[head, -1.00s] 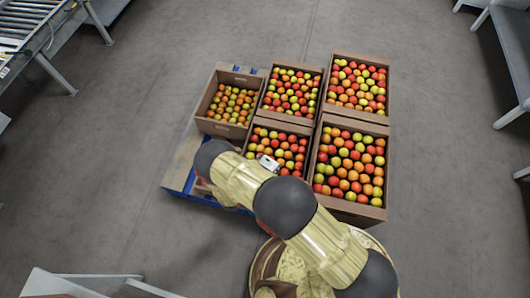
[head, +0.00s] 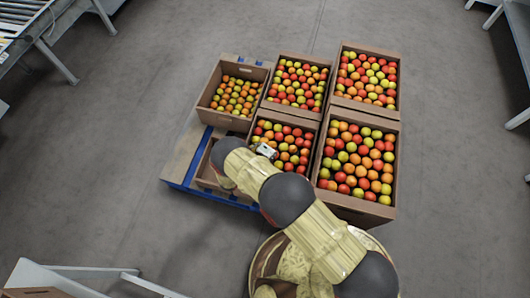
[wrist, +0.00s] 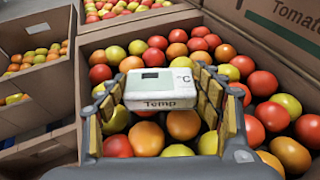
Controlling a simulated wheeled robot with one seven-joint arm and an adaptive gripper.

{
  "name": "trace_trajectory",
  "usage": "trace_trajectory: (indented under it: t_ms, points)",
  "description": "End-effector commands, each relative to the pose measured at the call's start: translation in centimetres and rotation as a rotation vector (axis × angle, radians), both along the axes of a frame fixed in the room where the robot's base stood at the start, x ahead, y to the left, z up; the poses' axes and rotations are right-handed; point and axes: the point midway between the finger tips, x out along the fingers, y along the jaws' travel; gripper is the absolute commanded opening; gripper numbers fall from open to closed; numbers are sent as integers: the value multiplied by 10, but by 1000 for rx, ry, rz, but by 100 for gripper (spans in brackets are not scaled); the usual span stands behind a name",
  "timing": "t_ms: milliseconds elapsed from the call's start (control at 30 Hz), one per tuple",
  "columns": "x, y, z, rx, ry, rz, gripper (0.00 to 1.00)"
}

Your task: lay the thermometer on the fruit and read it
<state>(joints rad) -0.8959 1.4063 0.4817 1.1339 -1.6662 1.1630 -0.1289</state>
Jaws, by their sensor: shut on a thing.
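The thermometer (wrist: 160,92) is a white box with a grey-green display, "°C" on top and "Temp" on its front. I cannot make out a reading. My gripper (wrist: 158,84) is shut on it, with one finger at each side. It is over the red, orange and yellow tomatoes (wrist: 147,138) in the middle front crate (head: 311,127); I cannot tell whether it touches them. In the head view the thermometer (head: 267,150) shows at the crate's left part, just beyond my arm, which hides most of my gripper.
Fruit crates stand close around: one at right (head: 395,150), two behind (head: 325,85), (head: 396,85), and a deeper one at left (head: 210,90). A lower left crate (head: 205,160) is partly behind my arm. They stand on a blue-edged pallet (head: 180,185). Grey floor is clear around.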

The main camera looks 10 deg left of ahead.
Motion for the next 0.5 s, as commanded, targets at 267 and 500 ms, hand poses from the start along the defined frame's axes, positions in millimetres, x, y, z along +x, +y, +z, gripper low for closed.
trace_trajectory:
  t_ms: [267,500]
  points:
    - [0,0,0,0,-1,0,38]
    - [0,0,-1,0,0,0,76]
